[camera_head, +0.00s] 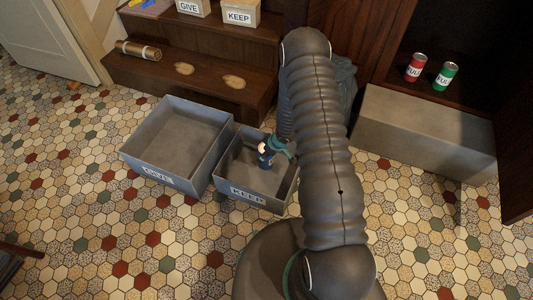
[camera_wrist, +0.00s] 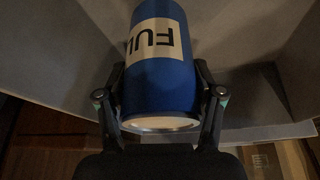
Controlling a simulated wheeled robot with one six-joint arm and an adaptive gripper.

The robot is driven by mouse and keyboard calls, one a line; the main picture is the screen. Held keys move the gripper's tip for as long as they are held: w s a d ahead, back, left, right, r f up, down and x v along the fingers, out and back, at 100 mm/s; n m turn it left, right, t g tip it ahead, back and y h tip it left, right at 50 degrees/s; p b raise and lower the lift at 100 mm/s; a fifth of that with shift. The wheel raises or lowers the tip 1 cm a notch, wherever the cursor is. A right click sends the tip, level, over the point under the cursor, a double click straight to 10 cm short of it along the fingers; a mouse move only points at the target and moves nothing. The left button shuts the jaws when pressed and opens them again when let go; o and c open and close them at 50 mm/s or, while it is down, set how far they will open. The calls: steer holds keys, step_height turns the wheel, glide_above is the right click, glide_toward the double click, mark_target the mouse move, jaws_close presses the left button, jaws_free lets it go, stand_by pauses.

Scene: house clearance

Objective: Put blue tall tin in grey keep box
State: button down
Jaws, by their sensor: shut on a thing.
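The blue tall tin (camera_wrist: 160,75) has a pale label reading "FUL" and sits between the two fingers of my gripper (camera_wrist: 160,105) in the wrist view. My gripper is shut on it. In the head view the tin (camera_head: 265,158) shows small, over the inside of the grey keep box (camera_head: 249,194), which has a "KEEP" label on its front. Whether the tin touches the box floor cannot be told. My arm hides the right part of the keep box.
A larger grey "GIVE" box (camera_head: 160,180) stands just left of the keep box. Small GIVE and KEEP boxes (camera_head: 240,17) sit on the wooden steps behind. A red tin (camera_head: 415,68) and a green tin (camera_head: 445,76) stand at the right. Tiled floor is free in front.

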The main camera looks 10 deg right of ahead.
steer(key=shift+c, duration=0.8)
jaws_free()
steer(key=s+d+r+m+t+h+p, duration=0.1)
steer(key=s+d+r+m+h, duration=0.15)
steer(key=r, duration=1.15)
steer(key=s+d+r+m+t+h+p, duration=0.1)
steer(key=d+r, duration=0.2)
steer(key=r, duration=1.2)
steer(key=s+d+r+m+t+h+p, duration=0.1)
steer(key=s+d+r+h, duration=0.15)
steer(key=r, duration=1.15)
steer(key=s+a+r+m+y, duration=0.1)
steer(key=s+r, duration=0.3)
steer(key=s, duration=0.4)
steer(key=s+a+r+m+y, duration=0.1)
steer(key=s+a+r, duration=0.3)
steer(key=s, duration=0.4)
steer(key=s+a+r+m+y, duration=0.1)
steer(key=s+a+r, duration=0.2)
steer(key=s+r, duration=0.3)
steer(key=s, duration=0.3)
steer(key=shift+a+m+g, duration=0.2)
steer(key=shift+m+g, duration=0.15)
steer(key=shift+g, duration=0.05)
